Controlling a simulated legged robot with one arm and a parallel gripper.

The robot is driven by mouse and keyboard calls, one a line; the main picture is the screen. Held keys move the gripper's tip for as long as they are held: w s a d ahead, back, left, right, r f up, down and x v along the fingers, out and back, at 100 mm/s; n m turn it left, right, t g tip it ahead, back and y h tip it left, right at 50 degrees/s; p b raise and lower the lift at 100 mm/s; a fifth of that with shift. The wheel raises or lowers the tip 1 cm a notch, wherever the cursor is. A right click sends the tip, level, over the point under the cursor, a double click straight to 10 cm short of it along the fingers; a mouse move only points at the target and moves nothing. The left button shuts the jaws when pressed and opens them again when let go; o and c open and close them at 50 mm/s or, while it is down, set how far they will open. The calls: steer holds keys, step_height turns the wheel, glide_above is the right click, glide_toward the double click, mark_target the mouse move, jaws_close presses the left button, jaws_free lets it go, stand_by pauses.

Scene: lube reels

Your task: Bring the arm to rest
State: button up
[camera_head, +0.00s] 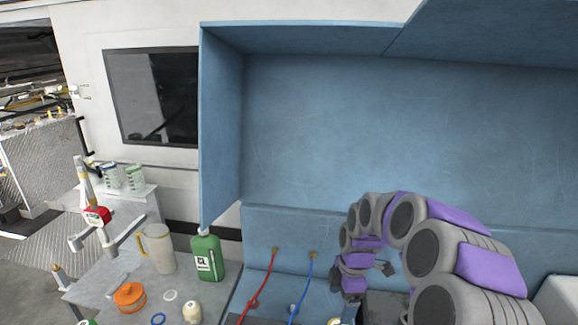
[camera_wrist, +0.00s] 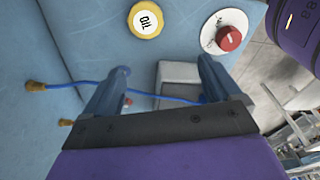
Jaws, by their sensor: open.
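My purple and grey arm reaches in from the right in the head view. My gripper (camera_wrist: 163,88) shows in the wrist view with its two blue-grey fingers spread apart and nothing between them. In the head view the gripper end points down near the blue panel (camera_head: 275,225), and its fingers are mostly hidden there. A blue hose (camera_wrist: 85,84) passes behind the fingers in the wrist view. I cannot tell whether the hose touches them.
A yellow-rimmed OIL cap (camera_wrist: 146,19) and a red knob (camera_wrist: 229,39) sit on the blue surface. A red hose (camera_head: 257,290) hangs left of the arm.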

steer(key=s+a+r+m, duration=0.2)
steer(key=s+r+m, duration=0.2)
steer(key=s, duration=0.4)
steer(key=s+a+r+m, duration=0.2)
steer(key=s+r+m, duration=0.2)
steer(key=s, duration=0.4)
steer(key=s+d+m, duration=0.2)
steer(key=s+m, duration=0.3)
steer(key=s, duration=0.4)
steer(key=s+d+m+g+h, duration=0.1)
steer(key=s+d+m, duration=0.1)
steer(key=s+m, duration=0.4)
steer(key=shift+s+r, duration=0.2)
steer(key=shift+s, duration=1.95)
steer(key=shift+a, duration=0.1)
steer(key=shift+a, duration=0.45)
steer(key=shift+d, duration=0.3)
